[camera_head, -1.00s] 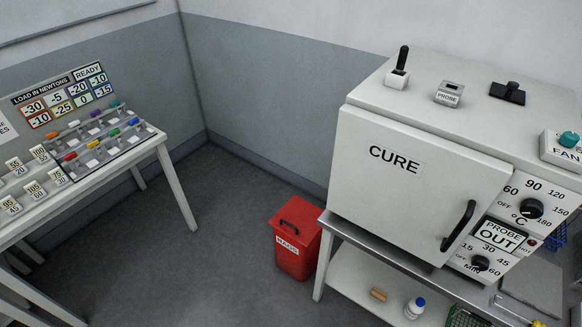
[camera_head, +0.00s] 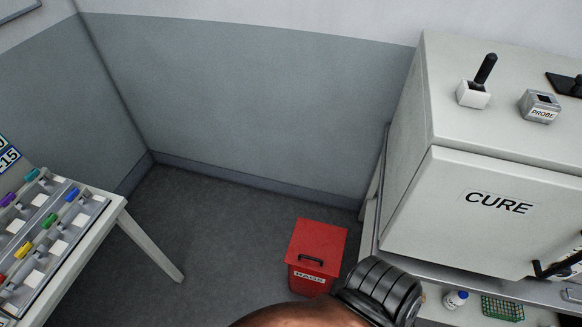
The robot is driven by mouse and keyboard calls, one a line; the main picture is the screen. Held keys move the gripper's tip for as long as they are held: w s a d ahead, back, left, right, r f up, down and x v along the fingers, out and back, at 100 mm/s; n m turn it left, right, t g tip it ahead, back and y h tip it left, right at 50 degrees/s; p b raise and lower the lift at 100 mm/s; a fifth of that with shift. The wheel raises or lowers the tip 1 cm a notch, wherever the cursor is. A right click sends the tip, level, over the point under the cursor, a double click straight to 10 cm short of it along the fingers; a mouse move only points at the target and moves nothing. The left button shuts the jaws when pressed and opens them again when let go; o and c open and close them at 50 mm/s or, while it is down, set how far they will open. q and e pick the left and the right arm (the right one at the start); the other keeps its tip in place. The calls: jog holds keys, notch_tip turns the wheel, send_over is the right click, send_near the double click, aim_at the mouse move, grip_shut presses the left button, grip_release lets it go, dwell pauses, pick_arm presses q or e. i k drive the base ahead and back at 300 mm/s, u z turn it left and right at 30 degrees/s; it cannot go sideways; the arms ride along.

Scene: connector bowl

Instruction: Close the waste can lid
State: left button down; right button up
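The red waste can (camera_head: 308,280) stands on the floor in the lower middle of the head view, left of the oven bench. Its white label reads RAGS. Its red lid (camera_head: 318,240) lies flat over the top and looks down, with a black handle near the front edge. Whether a small gap is left under the lid cannot be told. A copper and black ribbed part of my own arm shows at the bottom edge, covering the can's lower right. Neither of my grippers shows.
The white CURE oven (camera_head: 500,240) stands on a bench at the right, close beside the can. A white table (camera_head: 107,222) with a peg board is at the left. The dark floor (camera_head: 225,240) between table and can is clear. A grey wall (camera_head: 260,100) stands behind.

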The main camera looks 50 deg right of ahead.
aim_at(318, 246)
jog(key=i, duration=1.15)
jog(key=z, duration=3.65)
jog(key=i, duration=0.5)
jog(key=u, duration=0.15)
